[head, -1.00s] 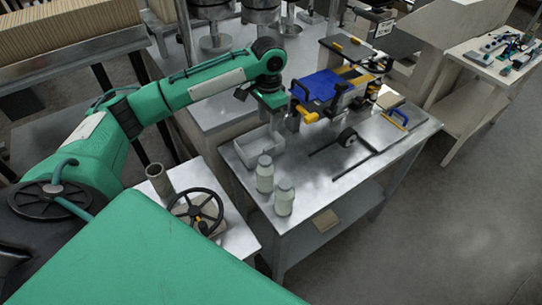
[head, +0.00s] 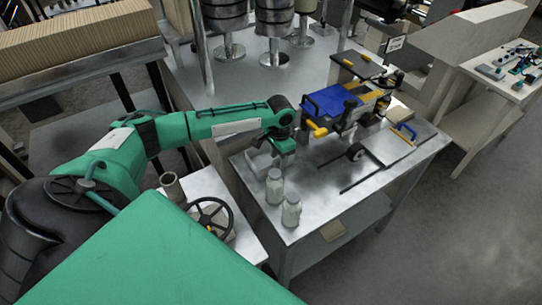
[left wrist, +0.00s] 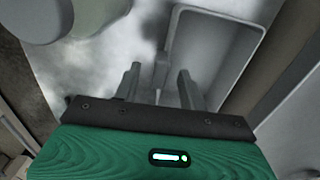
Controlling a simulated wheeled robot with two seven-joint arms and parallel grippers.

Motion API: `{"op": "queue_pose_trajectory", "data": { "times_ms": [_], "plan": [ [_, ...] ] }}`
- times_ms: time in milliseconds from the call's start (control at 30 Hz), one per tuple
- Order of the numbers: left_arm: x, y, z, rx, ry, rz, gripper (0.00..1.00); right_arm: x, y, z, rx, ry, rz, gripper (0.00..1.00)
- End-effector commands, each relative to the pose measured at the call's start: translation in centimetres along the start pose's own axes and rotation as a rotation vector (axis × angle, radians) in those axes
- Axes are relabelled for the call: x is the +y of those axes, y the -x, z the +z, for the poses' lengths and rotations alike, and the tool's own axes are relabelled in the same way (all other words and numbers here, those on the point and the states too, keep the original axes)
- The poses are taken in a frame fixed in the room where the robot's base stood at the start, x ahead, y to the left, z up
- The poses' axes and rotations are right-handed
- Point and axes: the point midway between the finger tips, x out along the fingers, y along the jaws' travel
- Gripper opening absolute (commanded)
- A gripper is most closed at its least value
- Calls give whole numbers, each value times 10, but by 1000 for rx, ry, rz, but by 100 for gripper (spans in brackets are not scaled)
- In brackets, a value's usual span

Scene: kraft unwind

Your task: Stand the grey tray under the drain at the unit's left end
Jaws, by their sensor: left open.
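The grey tray (head: 258,162), a shallow open box, lies on the metal bench at its left end; it also shows in the left wrist view (left wrist: 212,48). My left gripper (head: 285,165) is low over the tray's right side and partly hides it. In the left wrist view its two fingers (left wrist: 159,84) are apart, with one tray wall seen between them; I cannot tell whether they touch it. The blue and yellow unit (head: 338,103) stands right of the gripper, with a yellow fitting at its left end. The drain itself is not clearly seen. My right gripper is out of view.
Two pale jars, one (head: 274,187) behind the other (head: 291,210), stand close in front of the gripper. A side table with a handwheel (head: 212,216) adjoins at the left.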

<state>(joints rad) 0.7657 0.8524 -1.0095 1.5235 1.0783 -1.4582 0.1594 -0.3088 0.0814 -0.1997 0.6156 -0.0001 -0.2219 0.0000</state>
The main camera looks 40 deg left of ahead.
Motion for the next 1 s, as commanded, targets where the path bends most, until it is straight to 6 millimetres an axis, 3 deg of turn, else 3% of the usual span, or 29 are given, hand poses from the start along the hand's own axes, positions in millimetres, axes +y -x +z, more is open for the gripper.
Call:
{"op": "queue_pose_trajectory", "data": {
  "times_ms": [167, 400, 633, 1000],
  "plan": [
    [1, -18, 0, -1, -1, 0, 42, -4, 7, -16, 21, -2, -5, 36],
    [1, -20, 0, 1, -1, 0, 42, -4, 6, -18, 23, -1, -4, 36],
    [0, -20, 0, 1, -1, 0, 0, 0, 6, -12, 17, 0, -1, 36],
    [0, -18, 0, 1, -1, -1, 0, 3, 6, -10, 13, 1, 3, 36]
  ]
}}
